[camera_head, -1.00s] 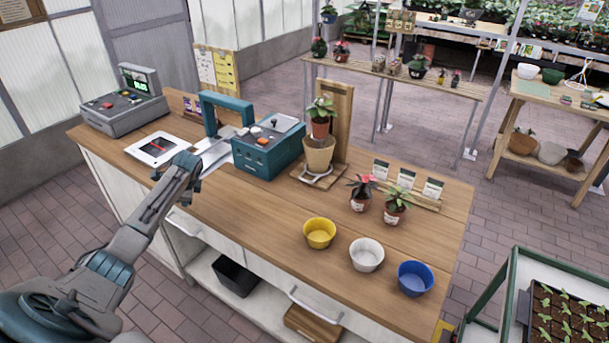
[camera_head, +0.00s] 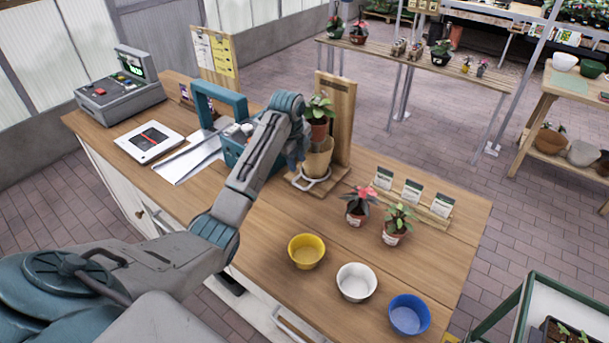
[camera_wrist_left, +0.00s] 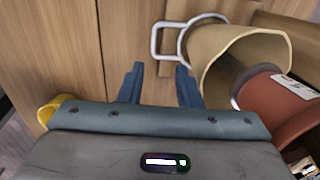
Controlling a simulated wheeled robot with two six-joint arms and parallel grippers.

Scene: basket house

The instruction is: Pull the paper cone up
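The tan paper cone (camera_head: 319,158) sits in a ring-shaped holder with a white handle (camera_head: 311,184), at the foot of a wooden upright board. A potted plant in a terracotta pot (camera_head: 318,128) stands at the cone's top. My left gripper (camera_head: 299,160) is beside the cone, on its left, partly hidden by my arm. In the left wrist view the two fingers (camera_wrist_left: 160,86) are open with nothing between them. My right gripper is not in view.
Two potted plants (camera_head: 359,207), a row of seed packets (camera_head: 411,192), and yellow (camera_head: 306,252), white (camera_head: 356,282) and blue (camera_head: 409,314) bowls are on the right.

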